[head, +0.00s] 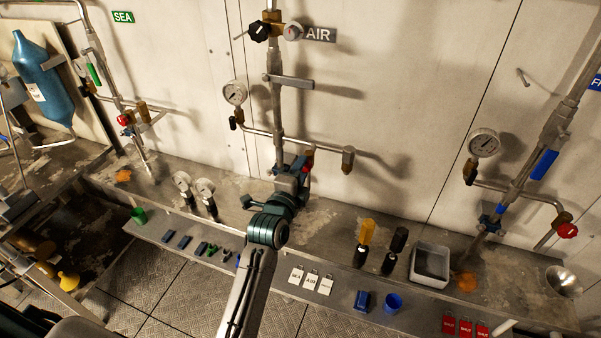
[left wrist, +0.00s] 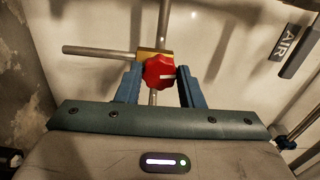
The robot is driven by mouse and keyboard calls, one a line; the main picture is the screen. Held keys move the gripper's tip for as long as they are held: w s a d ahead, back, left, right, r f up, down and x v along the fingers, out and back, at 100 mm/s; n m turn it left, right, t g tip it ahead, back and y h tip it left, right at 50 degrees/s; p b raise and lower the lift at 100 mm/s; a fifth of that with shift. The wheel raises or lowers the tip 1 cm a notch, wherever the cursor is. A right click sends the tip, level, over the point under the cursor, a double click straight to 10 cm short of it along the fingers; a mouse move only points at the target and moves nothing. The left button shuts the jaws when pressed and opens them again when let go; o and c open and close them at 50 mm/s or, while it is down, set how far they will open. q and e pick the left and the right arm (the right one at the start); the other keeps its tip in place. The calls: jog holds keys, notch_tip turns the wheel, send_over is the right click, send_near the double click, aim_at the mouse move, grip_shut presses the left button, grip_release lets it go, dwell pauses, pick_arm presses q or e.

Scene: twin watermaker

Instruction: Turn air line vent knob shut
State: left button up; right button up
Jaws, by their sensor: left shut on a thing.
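The air line (head: 276,110) runs down the wall at the middle of the head view, under the AIR sign (head: 319,34). Its red vent knob (head: 309,153) is low on the line, partly hidden by my left gripper (head: 305,164). In the left wrist view the red knob (left wrist: 158,72) sits between the two blue fingers of the left gripper (left wrist: 158,82), which is shut on it. A white mark on the knob points to the right there. A brass body shows behind the knob. My right gripper is not in view.
A pressure gauge (head: 235,93) and a side pipe with a brass end fitting (head: 348,159) are close to the left gripper. Two loose gauges (head: 205,188), yellow and black bottles (head: 366,233) and a grey tray (head: 430,264) stand on the bench. Tags lie on the front ledge.

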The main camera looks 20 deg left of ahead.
pick_arm(q)
jog(key=shift+m, duration=0.9)
jog(key=o, duration=1)
jog(key=s+b, duration=0.4)
jog(key=s, duration=0.6)
jog(key=shift+s+a, duration=0.15)
jog(key=shift+s, duration=0.25)
